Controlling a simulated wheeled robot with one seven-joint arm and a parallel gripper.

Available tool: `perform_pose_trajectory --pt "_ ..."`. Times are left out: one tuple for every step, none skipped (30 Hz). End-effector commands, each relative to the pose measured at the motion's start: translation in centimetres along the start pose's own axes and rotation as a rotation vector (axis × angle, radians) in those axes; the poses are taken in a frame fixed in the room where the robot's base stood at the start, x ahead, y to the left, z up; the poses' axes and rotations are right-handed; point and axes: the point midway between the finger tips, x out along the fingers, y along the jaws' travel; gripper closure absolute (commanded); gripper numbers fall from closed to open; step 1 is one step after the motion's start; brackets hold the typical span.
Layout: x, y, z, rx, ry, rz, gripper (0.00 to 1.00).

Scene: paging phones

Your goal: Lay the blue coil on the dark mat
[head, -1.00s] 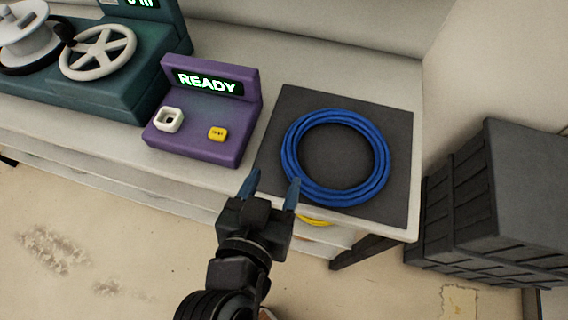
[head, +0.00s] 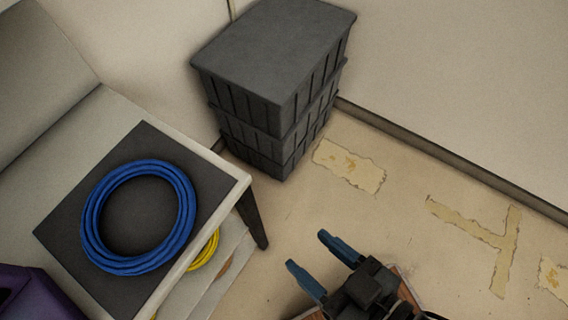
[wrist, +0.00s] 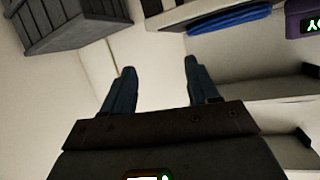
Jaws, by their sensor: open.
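The blue coil (head: 91,215) lies flat on the dark mat (head: 205,180) on the bench top, inside the mat's edges at the left of the head view. Its edge also shows at the top of the wrist view (wrist: 230,17). My gripper (head: 323,264) is open and empty. It is out over the floor, to the right of the bench and apart from the coil. In the wrist view its two blue fingers (wrist: 158,80) stand apart with nothing between them.
A stack of dark grey crates (head: 270,70) stands against the wall beyond the bench. A yellow coil (head: 206,252) sits on a shelf under the bench top. The purple box (head: 30,298) is at the left edge. Floor to the right is clear, with worn patches.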

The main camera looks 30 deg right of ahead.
Motion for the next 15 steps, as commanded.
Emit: perform_pose_trajectory --pt "-2.2 1.9 -0.1 0.011 0.008 0.048 0.41" --pt "-3.3 2.9 -0.4 0.014 0.019 0.073 0.41" --pt "-4.7 4.1 -0.8 0.016 0.033 0.105 0.41" --pt "-5.8 4.9 -1.1 0.018 0.043 0.129 0.41" --pt "-6.8 5.6 -1.4 0.017 0.053 0.152 0.41" --pt "-8.1 6.4 -1.8 0.015 0.065 0.18 0.41" --pt "-8.9 7.0 -2.2 0.013 0.073 0.2 0.41" --pt "-9.7 7.5 -2.5 0.011 0.081 0.217 0.41" --pt "-10.6 8.0 -2.9 0.007 0.09 0.238 0.41" --pt "-11.2 8.3 -3.1 0.006 0.095 0.251 0.41" --pt "-11.6 8.6 -3.4 0.002 0.101 0.262 0.41" --pt "-12.1 8.8 -3.6 0.001 0.105 0.273 0.41" --pt "-12.4 9.0 -3.7 -0.001 0.109 0.279 0.41" --pt "-12.6 9.1 -3.8 -0.002 0.11 0.284 0.41" --pt "-12.8 9.2 -3.9 -0.003 0.112 0.288 0.41"
